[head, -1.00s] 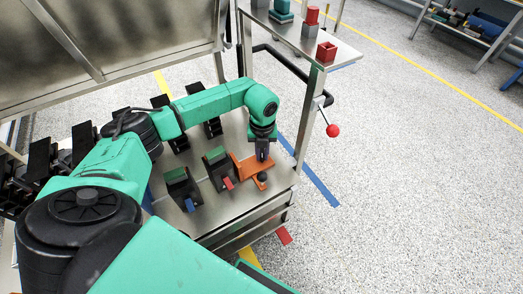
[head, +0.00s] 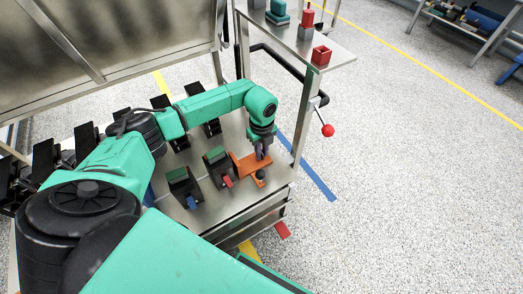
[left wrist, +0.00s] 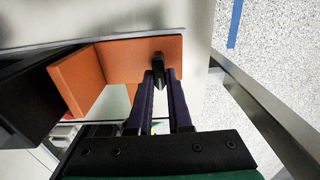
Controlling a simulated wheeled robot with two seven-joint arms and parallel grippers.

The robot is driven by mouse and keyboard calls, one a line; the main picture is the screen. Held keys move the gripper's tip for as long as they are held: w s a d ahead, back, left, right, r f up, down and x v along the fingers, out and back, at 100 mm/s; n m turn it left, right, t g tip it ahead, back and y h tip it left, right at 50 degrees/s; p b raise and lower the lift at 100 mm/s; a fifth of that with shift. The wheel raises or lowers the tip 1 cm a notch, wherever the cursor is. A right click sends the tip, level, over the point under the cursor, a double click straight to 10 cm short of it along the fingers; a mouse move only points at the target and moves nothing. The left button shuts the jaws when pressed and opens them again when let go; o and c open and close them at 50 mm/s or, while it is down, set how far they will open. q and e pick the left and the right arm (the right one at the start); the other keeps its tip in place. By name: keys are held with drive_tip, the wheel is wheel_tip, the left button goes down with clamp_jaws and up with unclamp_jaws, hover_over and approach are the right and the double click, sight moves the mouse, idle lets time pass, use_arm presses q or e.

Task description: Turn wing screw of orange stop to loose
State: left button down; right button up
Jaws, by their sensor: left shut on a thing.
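The orange stop (head: 247,165) sits on the metal bench top near its right edge, and a dark round knob (head: 260,175) shows at its front. In the left wrist view the stop shows as an orange plate (left wrist: 115,62) with a side wall. A black wing screw (left wrist: 158,66) stands at the plate's right part. My left gripper (head: 261,154) points down at the stop. In the left wrist view its two fingers (left wrist: 160,78) are shut on the wing screw, one on each side. My right gripper is not in view.
Two black breakers stand left of the stop, one with a red lever (head: 227,181), one with a blue lever (head: 191,202). A metal post (head: 303,125) and a red ball knob (head: 327,130) are to the right. A shelf (head: 340,52) holds a red box (head: 321,55).

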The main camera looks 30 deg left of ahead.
use_arm(q)
drive_tip(key=c, duration=0.8)
unclamp_jaws()
drive_tip(key=shift+c, duration=0.2)
wheel_tip(320, 180, up, 15)
drive_tip(key=shift+f, duration=0.15)
